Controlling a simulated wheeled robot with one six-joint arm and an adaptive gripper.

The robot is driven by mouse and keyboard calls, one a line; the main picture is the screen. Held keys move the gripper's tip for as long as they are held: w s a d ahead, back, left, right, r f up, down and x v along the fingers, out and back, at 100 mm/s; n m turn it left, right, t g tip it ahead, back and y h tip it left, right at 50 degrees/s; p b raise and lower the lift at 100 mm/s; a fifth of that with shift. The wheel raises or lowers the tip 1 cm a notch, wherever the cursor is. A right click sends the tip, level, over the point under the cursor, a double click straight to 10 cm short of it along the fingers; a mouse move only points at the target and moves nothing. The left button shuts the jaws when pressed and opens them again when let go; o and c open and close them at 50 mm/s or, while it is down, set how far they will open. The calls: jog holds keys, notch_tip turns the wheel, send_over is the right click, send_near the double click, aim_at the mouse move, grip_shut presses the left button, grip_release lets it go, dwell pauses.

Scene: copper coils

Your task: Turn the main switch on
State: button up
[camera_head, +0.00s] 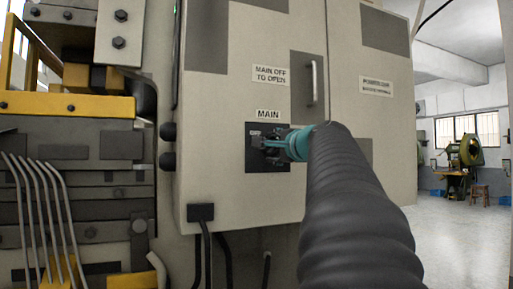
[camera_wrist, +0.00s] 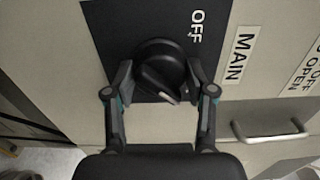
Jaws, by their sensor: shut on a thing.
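The main switch is a round black knob (camera_wrist: 160,70) on a black plate (camera_head: 283,128), under the MAIN label on the cabinet. My gripper (camera_head: 270,146) is at the plate and hides most of the knob in the head view. In the wrist view my gripper (camera_wrist: 160,82) has one finger on each side of the knob, shut on it. A white mark on the knob slants to the lower right, away from the OFF lettering (camera_wrist: 197,26) at the top of the plate. No other position lettering is visible.
The grey cabinet (camera_head: 225,100) has a door handle (camera_head: 314,82) above and right of the switch. Black cables (camera_head: 207,245) hang from its underside. Yellow and dark machinery (camera_head: 70,105) stands close on the left. Open floor (camera_head: 455,235) lies to the right.

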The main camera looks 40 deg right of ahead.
jog(key=o, duration=1.2)
jog(key=shift+s, duration=0.1)
jog(key=v, duration=1.1)
jog(key=shift+s, duration=0.35)
